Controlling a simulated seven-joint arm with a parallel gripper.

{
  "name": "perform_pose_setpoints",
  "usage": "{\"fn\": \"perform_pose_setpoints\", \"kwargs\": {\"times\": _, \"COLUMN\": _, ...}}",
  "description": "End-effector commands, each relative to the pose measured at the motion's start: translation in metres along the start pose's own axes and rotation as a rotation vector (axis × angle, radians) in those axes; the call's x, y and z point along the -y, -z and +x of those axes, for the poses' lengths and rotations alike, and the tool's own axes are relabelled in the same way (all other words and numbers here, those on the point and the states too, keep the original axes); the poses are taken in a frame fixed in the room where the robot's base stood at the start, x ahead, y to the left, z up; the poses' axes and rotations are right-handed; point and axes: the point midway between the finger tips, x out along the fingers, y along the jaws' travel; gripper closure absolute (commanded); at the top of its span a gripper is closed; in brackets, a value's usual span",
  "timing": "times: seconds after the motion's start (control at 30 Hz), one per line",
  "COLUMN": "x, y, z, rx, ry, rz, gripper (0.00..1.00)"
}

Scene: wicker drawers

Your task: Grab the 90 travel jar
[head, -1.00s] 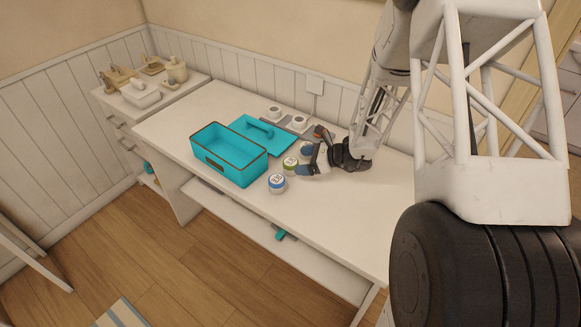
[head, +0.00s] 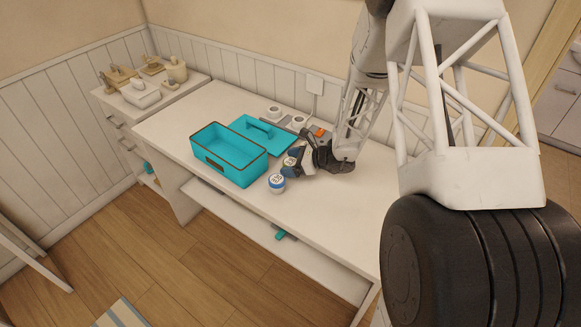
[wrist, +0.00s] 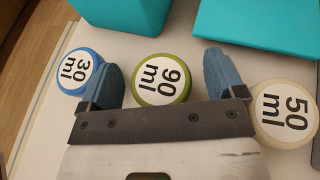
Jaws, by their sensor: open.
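The 90 ml jar (wrist: 161,80) has a green rim and a white label, and stands on the white desk. In the wrist view it lies between the two blue fingers of my gripper (wrist: 168,78), which is open, with a gap visible on the right side. The 30 ml jar (wrist: 79,72), with a blue rim, is just outside the left finger. The 50 ml jar (wrist: 284,110), with a pale rim, is just outside the right finger. In the head view my gripper (head: 293,164) largely hides the 90 ml jar; the 30 ml jar (head: 276,183) shows in front.
A turquoise open box (head: 235,172) stands left of the gripper, with its turquoise lid (head: 262,134) lying behind it. White round items (head: 299,121) are near the wall. The desk's front right (head: 330,210) is clear.

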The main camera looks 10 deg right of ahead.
Motion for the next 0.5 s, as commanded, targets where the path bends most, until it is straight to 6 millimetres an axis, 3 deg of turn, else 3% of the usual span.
{"fn": "perform_pose_setpoints", "kwargs": {"times": 0.23, "x": 0.0, "y": 0.0, "z": 0.0, "rx": 0.0, "ry": 0.0, "rz": 0.0, "gripper": 0.11}}
{"fn": "perform_pose_setpoints", "kwargs": {"times": 0.5, "x": 0.0, "y": 0.0, "z": 0.0, "rx": 0.0, "ry": 0.0, "rz": 0.0, "gripper": 0.51}}
